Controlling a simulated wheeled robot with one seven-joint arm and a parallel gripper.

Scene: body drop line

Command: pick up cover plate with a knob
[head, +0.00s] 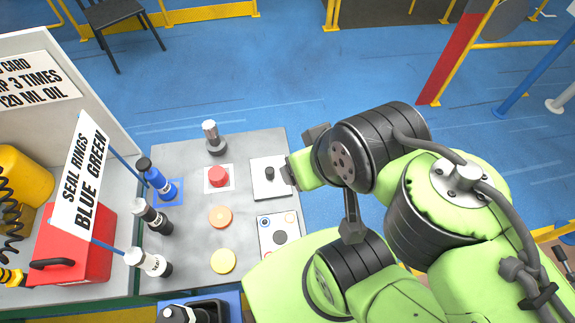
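The cover plate with a knob (262,188) is a pale square plate with a small dark upright knob. It lies flat at the right edge of the grey table (190,146) in the head view. My gripper (312,170) is at the end of my green and black arm, just right of the plate and seemingly above it. It overlaps the plate's right edge in the picture. Its fingertips do not show clearly, so I cannot tell whether they are open or touch anything. The knob is in plain view with nothing seen around it.
On the table are a pale plate with round marks (268,223), a red button-like piece (218,176), an orange disc (220,216), a yellow disc (223,261), a metal cylinder (211,138) and blue (159,181), black (155,218) and white (151,263) bottles. A signed shelf stands left.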

